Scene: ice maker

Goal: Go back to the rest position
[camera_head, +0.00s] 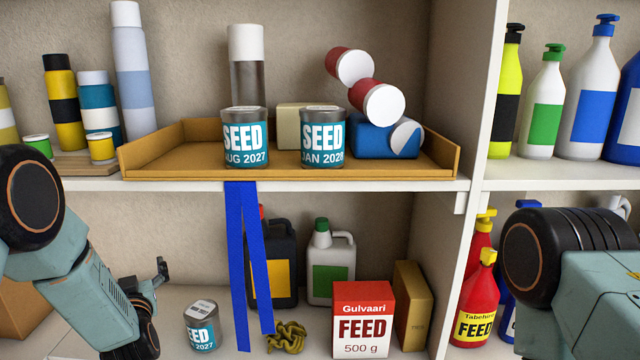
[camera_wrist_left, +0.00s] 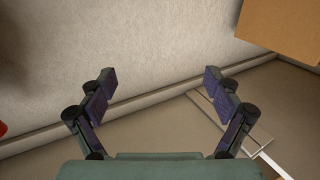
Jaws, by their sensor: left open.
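My left gripper (camera_wrist_left: 158,92) is open in the left wrist view, with nothing between its fingers. In the head view the left arm comes in at the lower left, and the gripper (camera_head: 160,272) is near the lower shelf, left of a small SEED can (camera_head: 201,326) and apart from it. My right arm shows at the right edge of the head view, in front of the right shelf bay. Its gripper is out of view.
An orange tray (camera_head: 290,173) on the upper shelf holds two SEED cans, red cans and a blue item. Blue straps (camera_head: 240,270) hang over the shelf edge. A FEED box (camera_head: 362,318) and jugs stand below. Bottles (camera_head: 588,90) fill the right bay. A cardboard box (camera_wrist_left: 285,28) shows in the left wrist view.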

